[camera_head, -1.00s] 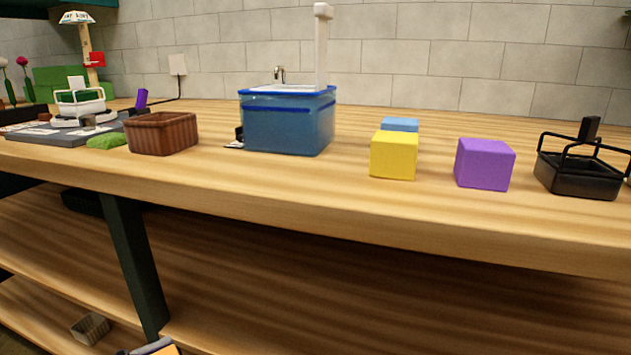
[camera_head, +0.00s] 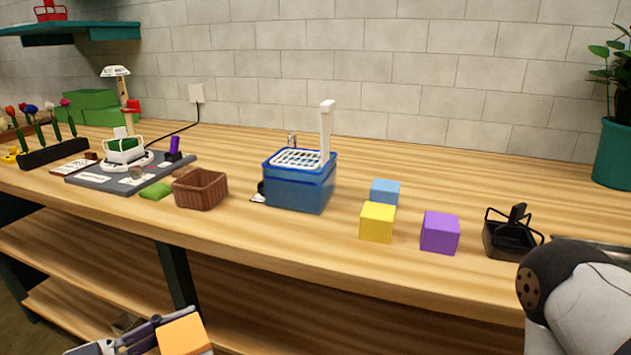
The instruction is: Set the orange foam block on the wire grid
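The orange foam block (camera_head: 184,336) is at the bottom left, in front of the counter and below its top. My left gripper (camera_head: 160,337) is at the block's left side and appears closed on it; the lower part of both is cut off by the picture edge. The white wire grid (camera_head: 298,158) lies across the top of a blue bin (camera_head: 299,191) on the counter, with a white post rising at its right. The visible grid is empty. My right arm shows at the lower right, but its gripper is not in view.
A blue block (camera_head: 386,191), a yellow block (camera_head: 377,223) and a purple block (camera_head: 440,233) sit right of the bin. A black basket (camera_head: 510,239) is farther right. A brown basket (camera_head: 201,190) stands left of the bin. Counter in front of the bin is clear.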

